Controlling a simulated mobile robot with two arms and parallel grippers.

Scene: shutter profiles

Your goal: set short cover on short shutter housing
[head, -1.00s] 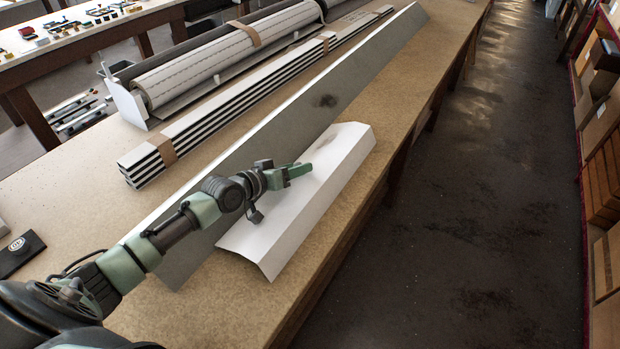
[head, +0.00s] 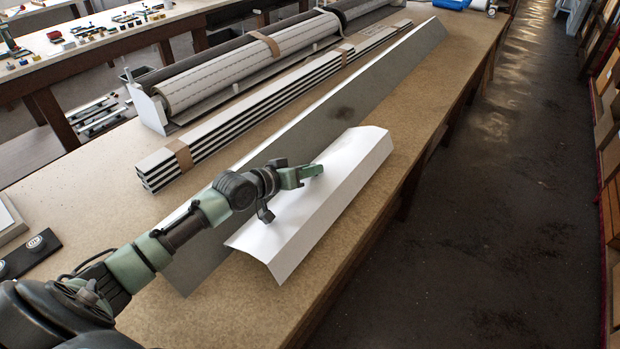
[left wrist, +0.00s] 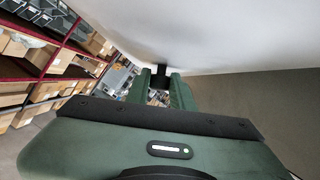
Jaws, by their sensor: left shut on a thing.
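The short cover (head: 318,203) is a white bent sheet at the front right of the bench in the head view. My left gripper (head: 308,174) is shut on its upper left edge. In the left wrist view, the cover's pale sheet (left wrist: 220,35) fills the top, close to my left gripper's fingers (left wrist: 160,85). I cannot tell whether the cover touches the bench. A shutter housing (head: 150,109) with a white end plate and a slatted roller lies at the back left, open on top. I cannot tell whether it is the short one. My right gripper is not in view.
A long grey panel (head: 330,115) lies just left of the cover. A strapped stack of slats (head: 225,128) lies between it and the housing. A black block (head: 30,252) is at the bench's left. The aisle floor (head: 480,220) at the right is clear.

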